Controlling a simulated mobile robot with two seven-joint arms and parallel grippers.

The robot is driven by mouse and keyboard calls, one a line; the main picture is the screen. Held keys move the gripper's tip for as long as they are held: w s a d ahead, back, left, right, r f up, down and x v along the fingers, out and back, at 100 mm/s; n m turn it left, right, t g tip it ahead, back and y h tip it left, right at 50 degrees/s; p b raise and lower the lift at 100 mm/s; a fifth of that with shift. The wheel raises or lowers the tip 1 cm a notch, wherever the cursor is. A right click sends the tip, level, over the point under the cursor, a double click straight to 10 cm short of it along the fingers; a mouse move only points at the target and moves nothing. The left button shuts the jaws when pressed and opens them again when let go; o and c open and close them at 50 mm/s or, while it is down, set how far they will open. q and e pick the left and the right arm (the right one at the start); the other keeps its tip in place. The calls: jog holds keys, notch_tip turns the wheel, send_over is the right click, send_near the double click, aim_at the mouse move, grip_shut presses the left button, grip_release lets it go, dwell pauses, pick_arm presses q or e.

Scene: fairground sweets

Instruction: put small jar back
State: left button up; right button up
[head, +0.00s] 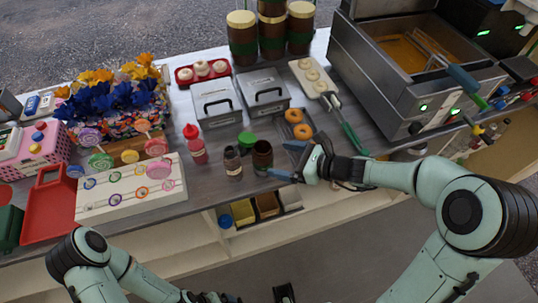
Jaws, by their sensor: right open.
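A small brown jar (262,158) stands upright near the front edge of the counter, with its top apparently open. A green lid (247,138) lies on the counter just behind it. My right gripper (281,160) is open, just to the right of the jar, with its fingers pointing left towards it. I cannot tell whether a fingertip touches the jar. My left arm comes in at the bottom left. Its gripper (284,293) shows only in part at the bottom edge, low in front of the counter, and its jaws cannot be made out.
A dark bottle (232,163) and a red sauce bottle (195,145) stand left of the jar. Donuts (302,131) lie behind my right gripper. Two metal bins (216,101) and large brown jars (242,38) stand behind. A fryer (408,75) fills the right; shelf bins (267,205) sit below.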

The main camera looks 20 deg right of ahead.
pick_arm(q)
jog(key=shift+r, duration=0.15)
pick_arm(e)
jog(key=shift+v, duration=2.35)
